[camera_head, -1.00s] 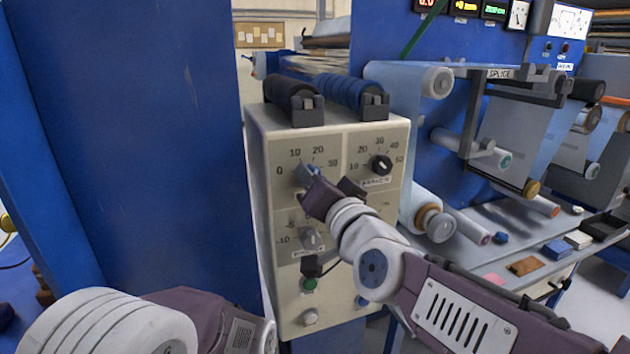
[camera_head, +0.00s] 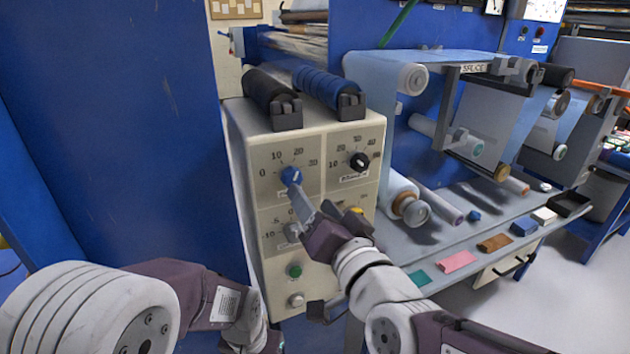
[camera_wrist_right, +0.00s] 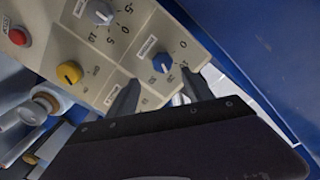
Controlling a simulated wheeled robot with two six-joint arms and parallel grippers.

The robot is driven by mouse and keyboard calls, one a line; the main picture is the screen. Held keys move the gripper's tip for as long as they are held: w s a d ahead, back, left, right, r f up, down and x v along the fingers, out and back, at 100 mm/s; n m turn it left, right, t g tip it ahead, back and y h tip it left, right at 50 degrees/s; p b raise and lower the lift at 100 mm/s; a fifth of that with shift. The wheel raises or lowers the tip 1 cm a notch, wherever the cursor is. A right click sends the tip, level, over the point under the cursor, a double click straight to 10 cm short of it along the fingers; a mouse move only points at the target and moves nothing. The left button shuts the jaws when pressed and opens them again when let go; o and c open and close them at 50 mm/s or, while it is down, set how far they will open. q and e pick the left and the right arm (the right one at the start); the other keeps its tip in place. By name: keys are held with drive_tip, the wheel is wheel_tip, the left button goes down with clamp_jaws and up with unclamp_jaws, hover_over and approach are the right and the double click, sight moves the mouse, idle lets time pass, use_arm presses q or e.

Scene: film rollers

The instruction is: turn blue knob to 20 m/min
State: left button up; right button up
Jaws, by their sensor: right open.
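The blue knob (camera_head: 291,175) is on the upper left dial of the beige control panel (camera_head: 345,195), with 0, 10, 20 and 30 printed around it. A small pale mark shows on its upper right side; the exact reading is too small to tell. My right gripper (camera_head: 322,208) is open and empty, below and in front of the knob. In the right wrist view the blue knob (camera_wrist_right: 162,63) lies beyond the two separated fingertips (camera_wrist_right: 160,92), apart from them. My left arm shows at the lower left; its fingers are not seen.
A black knob (camera_head: 359,162) is to the right of the blue one. A blue wall (camera_head: 125,130) stands close on the left.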

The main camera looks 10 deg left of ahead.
use_arm(q)
wheel_tip(320, 180, up, 3)
drive_tip(key=shift+f+p, duration=0.1)
drive_tip(key=shift+p, duration=0.65)
use_arm(e)
drive_tip(key=shift+s+d, duration=0.2)
drive_tip(key=shift+s, duration=0.4)
